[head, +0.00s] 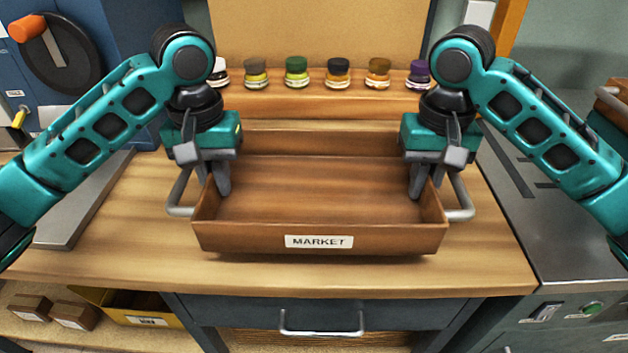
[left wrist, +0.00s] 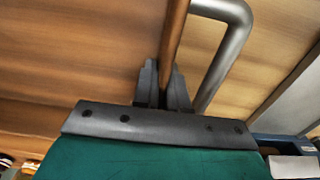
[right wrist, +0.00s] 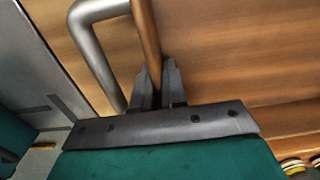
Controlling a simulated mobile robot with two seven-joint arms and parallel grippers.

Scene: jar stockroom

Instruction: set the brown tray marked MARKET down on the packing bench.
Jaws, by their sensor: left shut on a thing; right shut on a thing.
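The brown tray (head: 240,238) with a white MARKET label on its front wall is empty and level over the packing bench (head: 300,277). A thin dark shadow runs under its front edge; I cannot tell whether it touches the bench top or hangs just above it. My left gripper (head: 213,182) is shut on the tray's left wall, inside the grey handle. My right gripper (head: 427,182) is shut on the right wall the same way. The wall between the fingers also shows in the left wrist view (left wrist: 174,40) and the right wrist view (right wrist: 147,35).
Several jars with coloured lids, such as a green-lidded one (head: 296,71), stand on a ledge behind the tray. A metal surface (head: 560,230) adjoins the bench at right. A grey plate (head: 85,205) lies at left. The bench strip before the tray is clear.

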